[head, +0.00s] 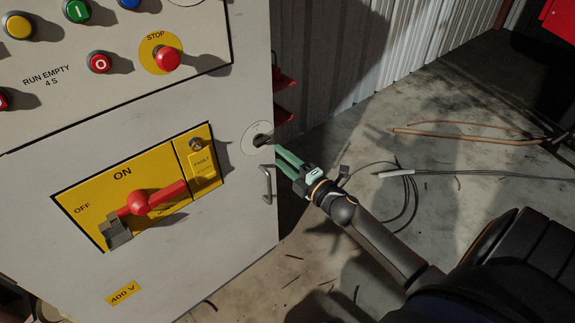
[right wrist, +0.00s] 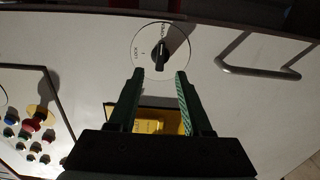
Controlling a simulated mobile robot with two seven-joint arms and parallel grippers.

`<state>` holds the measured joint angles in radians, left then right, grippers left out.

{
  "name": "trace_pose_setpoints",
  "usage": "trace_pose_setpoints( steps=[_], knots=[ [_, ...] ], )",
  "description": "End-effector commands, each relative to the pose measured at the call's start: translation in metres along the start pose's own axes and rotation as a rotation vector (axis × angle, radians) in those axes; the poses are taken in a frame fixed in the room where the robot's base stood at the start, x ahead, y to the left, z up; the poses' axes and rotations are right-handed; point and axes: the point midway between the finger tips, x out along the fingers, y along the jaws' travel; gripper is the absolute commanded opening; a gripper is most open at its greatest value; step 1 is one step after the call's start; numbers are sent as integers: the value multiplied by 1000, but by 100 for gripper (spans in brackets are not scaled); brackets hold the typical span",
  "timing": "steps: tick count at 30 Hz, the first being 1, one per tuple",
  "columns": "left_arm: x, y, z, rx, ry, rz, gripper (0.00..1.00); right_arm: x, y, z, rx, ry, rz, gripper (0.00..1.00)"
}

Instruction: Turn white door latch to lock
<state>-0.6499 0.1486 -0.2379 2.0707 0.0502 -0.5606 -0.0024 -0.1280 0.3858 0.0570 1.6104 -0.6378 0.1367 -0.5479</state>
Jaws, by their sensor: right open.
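The white door latch is a round white plate (head: 252,132) with a dark knob, near the right edge of the grey cabinet door. In the right wrist view its plate (right wrist: 145,50) carries a black knob (right wrist: 159,55) that stands nearly upright in the picture. My left gripper is not in view.
A metal door handle (head: 267,185) is just below the latch. The cabinet also has a red rotary switch (head: 150,200) on a yellow plate and a red stop button (head: 167,58). Cables (head: 410,180) and copper pipes (head: 460,137) lie on the concrete floor to the right.

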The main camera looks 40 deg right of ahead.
Motion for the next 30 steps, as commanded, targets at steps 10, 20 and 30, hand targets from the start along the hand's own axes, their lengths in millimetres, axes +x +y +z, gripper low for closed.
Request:
trace_pose_setpoints(
  steps=[10,20,30],
  knots=[
    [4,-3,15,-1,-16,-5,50,36,-1,0,0,-1,1,50],
    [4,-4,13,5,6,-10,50,63,-1,0,1,-1,-1,50],
    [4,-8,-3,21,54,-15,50,70,0,0,1,-1,-1,50]
  ],
)
